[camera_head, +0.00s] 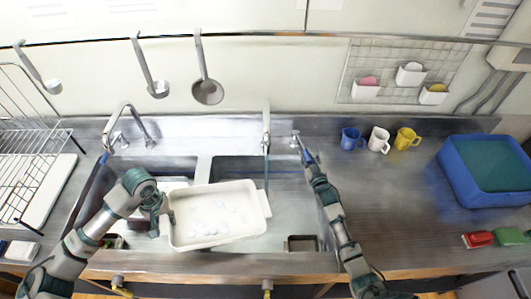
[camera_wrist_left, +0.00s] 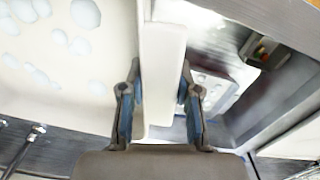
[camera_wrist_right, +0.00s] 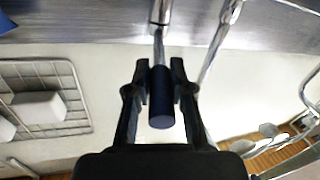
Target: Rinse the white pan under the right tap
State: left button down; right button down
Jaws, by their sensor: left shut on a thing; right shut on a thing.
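The white pan (camera_head: 190,238) hangs over the right part of the sink, slightly tilted, with several pale foam-like spots inside. My left gripper (camera_head: 165,208) is shut on the pan's left rim; the left wrist view shows the rim (camera_wrist_left: 160,50) between its fingers. The right tap (camera_head: 266,125) stands behind the pan, and a thin teal streak runs from below its spout to the pan's far right edge; I cannot tell if it is water. My right gripper (camera_head: 304,152) is shut on the dark blue tap handle (camera_wrist_right: 160,100), right of the spout.
The left tap (camera_head: 128,120) stands behind the left basin. A dish rack (camera_head: 30,115) is at the far left. Blue, white and yellow mugs (camera_head: 378,139), a blue tub (camera_head: 462,185) and red and green items (camera_head: 478,239) are on the right counter. Ladles hang above.

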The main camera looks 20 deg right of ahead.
jog(key=shift+w+d+r, duration=0.1)
jog(key=shift+d+r, duration=0.05)
jog(key=shift+r, duration=0.45)
jog(key=c, duration=1.2)
grip_release()
jog(key=shift+o, duration=0.9)
jog(key=shift+s, duration=0.2)
jog(key=shift+s+a+f, duration=0.2)
jog(key=shift+s+f, duration=0.05)
jog(key=shift+s, duration=0.05)
jog(key=s, duration=0.7)
jog(key=shift+r, duration=0.1)
jog(key=shift+s+r, duration=0.1)
